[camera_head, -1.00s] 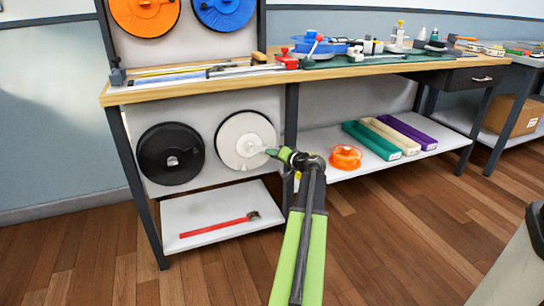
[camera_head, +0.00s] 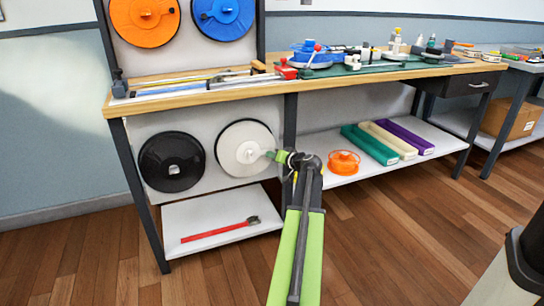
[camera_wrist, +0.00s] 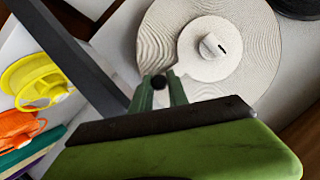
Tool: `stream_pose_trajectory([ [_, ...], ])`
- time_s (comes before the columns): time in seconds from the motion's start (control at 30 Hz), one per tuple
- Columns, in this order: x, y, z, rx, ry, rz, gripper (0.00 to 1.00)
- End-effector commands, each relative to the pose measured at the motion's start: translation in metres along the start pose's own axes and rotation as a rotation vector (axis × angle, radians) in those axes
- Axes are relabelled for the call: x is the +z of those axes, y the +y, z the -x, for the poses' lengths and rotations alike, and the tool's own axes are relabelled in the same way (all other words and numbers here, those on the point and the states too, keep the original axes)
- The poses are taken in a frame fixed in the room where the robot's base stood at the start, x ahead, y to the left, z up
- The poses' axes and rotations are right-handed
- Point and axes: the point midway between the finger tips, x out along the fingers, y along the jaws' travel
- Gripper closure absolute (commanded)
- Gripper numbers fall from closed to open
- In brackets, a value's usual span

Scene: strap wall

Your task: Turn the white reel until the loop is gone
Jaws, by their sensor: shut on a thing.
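The white reel (camera_head: 231,137) is upright on the panel under the bench and fills the upper part of the wrist view (camera_wrist: 258,40). Its face has wavy ridges around a plain hub (camera_wrist: 205,45) with a knob. In the wrist view my gripper (camera_wrist: 161,82) is shut at the reel's inner edge, on what looks like the reel's handle. A small dark round spot shows between the fingers. The held part is mostly hidden by the fingers. I cannot make out a strap loop.
A black reel (camera_head: 160,178) is just left of the white one. Orange (camera_head: 130,30) and blue (camera_head: 240,20) reels are above the bench. A loose orange reel (camera_head: 344,163) and trays lie on the right shelf.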

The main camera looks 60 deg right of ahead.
Motion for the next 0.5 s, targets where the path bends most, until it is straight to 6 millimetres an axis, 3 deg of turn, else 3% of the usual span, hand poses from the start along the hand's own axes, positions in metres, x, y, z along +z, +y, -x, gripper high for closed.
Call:
stream_pose_trajectory([
  [0.1,-0.013,-0.010,0.003,0.032,0.003,0.080,1.00],
  [0.5,-0.027,-0.021,0.008,0.122,0.004,0.299,1.00],
])
